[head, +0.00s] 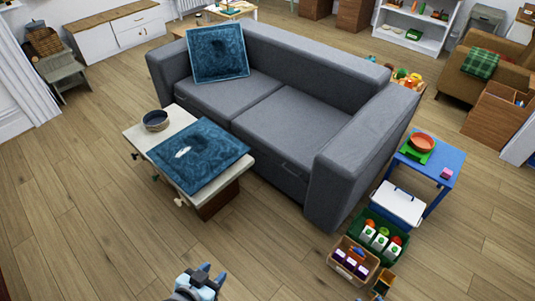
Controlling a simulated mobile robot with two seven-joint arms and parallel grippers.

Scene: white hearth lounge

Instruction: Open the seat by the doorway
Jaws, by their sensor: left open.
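A grey-green wooden seat (60,70) stands at the far upper left, near the white upright panel at the left edge. A brown wicker basket (44,42) shows at its back; I cannot tell if it rests on the seat or behind it. The seat's top looks flat and shut, but it is small in view. My left gripper (213,271) is open and empty at the bottom middle, far from the seat. My right gripper is not in view.
A grey sofa (293,127) fills the middle, with a low table (134,133) before it holding a blue cushion (205,160) and a bowl (156,120). Crates (352,262) and a blue side table (447,161) stand right. The wood floor (70,180) at left is clear.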

